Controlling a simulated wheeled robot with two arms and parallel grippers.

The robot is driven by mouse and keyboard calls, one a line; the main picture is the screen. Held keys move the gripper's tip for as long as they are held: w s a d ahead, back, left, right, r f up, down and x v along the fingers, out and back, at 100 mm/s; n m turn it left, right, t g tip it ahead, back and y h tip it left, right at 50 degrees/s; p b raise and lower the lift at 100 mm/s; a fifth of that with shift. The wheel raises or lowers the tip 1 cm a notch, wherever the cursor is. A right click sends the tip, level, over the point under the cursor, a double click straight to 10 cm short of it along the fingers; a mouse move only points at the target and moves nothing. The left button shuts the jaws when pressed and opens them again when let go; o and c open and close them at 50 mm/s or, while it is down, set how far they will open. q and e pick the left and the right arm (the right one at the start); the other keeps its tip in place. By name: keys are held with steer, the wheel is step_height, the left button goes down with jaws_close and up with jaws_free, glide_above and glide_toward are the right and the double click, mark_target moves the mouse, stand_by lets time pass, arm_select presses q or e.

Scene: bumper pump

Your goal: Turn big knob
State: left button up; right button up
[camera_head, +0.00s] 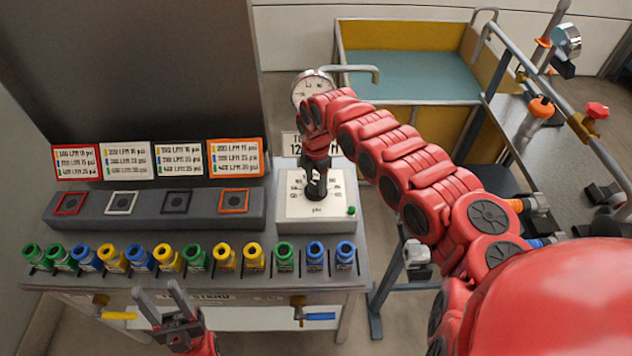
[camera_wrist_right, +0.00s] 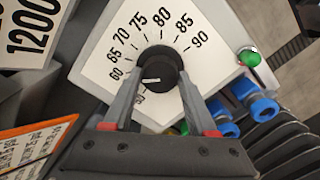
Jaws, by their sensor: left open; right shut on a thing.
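The big knob (camera_wrist_right: 158,70) is black and round with a light pointer line. It sits in the middle of a white dial box (camera_head: 317,210) marked with numbers from about 50 to 90. In the right wrist view its pointer is directed to the left, towards the low numbers. My right gripper (camera_wrist_right: 158,82) is shut on the knob, with one finger on each side. In the head view my right gripper (camera_head: 316,190) comes down onto the dial from above and hides most of the knob. My left gripper (camera_head: 165,305) is open and empty at the bench's front edge.
A row of blue, green and yellow capped fittings (camera_head: 197,258) runs along the bench front. Labelled signs (camera_head: 153,160) stand behind a dark block (camera_head: 155,210). A green button (camera_wrist_right: 249,58) sits on the box's corner. A gauge (camera_head: 311,90) stands behind it.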

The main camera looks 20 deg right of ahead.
steer(key=m, duration=0.6)
steer(key=shift+m, duration=0.3)
steer(key=m, duration=0.3)
steer(key=shift+w+r+m+p, duration=0.1)
steer(key=shift+m+p, duration=0.2)
steer(key=shift+m, duration=0.9)
steer(key=m, duration=0.2)
steer(key=shift+m+b, duration=0.35)
steer(key=shift+m, duration=0.05)
steer(key=m+b, duration=0.1)
steer(key=m, duration=0.2)
steer(key=shift+b, duration=0.35)
steer(key=shift+a+m+b, duration=0.1)
steer(key=shift+m+b, duration=0.2)
steer(key=shift+m, duration=2.8)
